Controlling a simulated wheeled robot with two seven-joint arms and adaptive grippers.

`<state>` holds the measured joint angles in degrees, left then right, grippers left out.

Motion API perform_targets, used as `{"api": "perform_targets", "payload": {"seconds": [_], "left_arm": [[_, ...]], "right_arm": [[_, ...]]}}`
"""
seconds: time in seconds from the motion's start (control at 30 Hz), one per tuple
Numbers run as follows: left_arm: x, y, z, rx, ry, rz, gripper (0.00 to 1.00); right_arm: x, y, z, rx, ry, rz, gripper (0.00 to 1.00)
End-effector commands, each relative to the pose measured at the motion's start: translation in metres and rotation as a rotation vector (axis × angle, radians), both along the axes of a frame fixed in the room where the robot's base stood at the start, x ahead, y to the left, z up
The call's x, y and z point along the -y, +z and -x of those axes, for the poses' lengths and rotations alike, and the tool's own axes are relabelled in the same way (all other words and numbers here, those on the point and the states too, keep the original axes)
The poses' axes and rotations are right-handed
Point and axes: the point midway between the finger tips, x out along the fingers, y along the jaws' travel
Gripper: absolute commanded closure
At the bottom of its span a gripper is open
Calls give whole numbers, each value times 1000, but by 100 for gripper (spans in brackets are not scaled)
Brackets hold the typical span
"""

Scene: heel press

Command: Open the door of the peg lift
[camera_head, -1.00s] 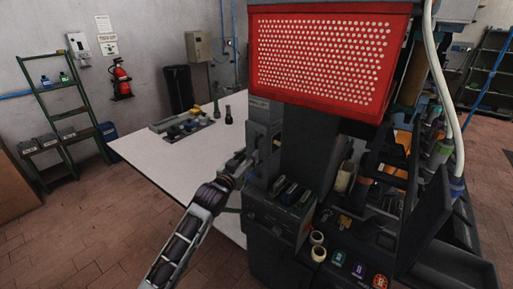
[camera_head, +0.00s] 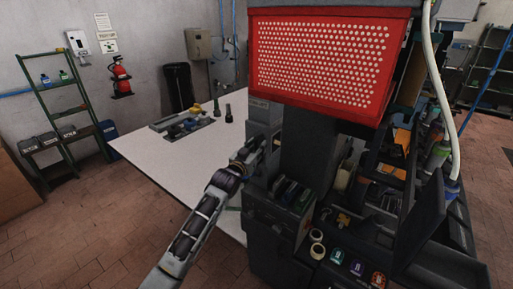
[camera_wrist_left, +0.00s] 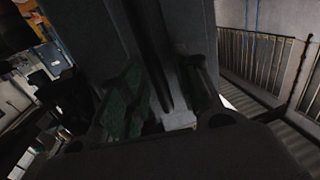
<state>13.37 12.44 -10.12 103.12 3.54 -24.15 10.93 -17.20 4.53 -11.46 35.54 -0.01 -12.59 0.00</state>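A dark machine (camera_head: 306,150) with a red perforated panel (camera_head: 325,62) stands right of the white table. I cannot tell which part is the peg lift's door; a grey upright housing (camera_head: 263,113) is on the machine's left side. My left gripper (camera_head: 256,150) is at that left side, close against the housing, its tips hard to make out. In the left wrist view, a green-tinted finger (camera_wrist_left: 124,102) and a dark finger show on either side of a pale grey part (camera_wrist_left: 176,114). I cannot tell whether they grip it. My right gripper is not in view.
The white table (camera_head: 160,155) holds a tray of small parts (camera_head: 186,122) and dark upright items. A dark raised flap (camera_head: 421,218), tape rolls (camera_head: 317,244) and coloured buttons (camera_head: 357,267) are on the machine's right and front.

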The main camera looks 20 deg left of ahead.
Motion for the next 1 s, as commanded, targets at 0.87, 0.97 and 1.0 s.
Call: {"api": "perform_targets", "payload": {"seconds": [0.87, 0.97, 1.0], "left_arm": [[0, 0, 0, 0, 0, 0, 100], [0, 0, -1, 0, -1, 0, 100], [-1, 0, -1, 0, -2, -1, 100]], "right_arm": [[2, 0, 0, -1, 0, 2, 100], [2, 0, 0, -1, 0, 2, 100], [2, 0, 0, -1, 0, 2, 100]]}}
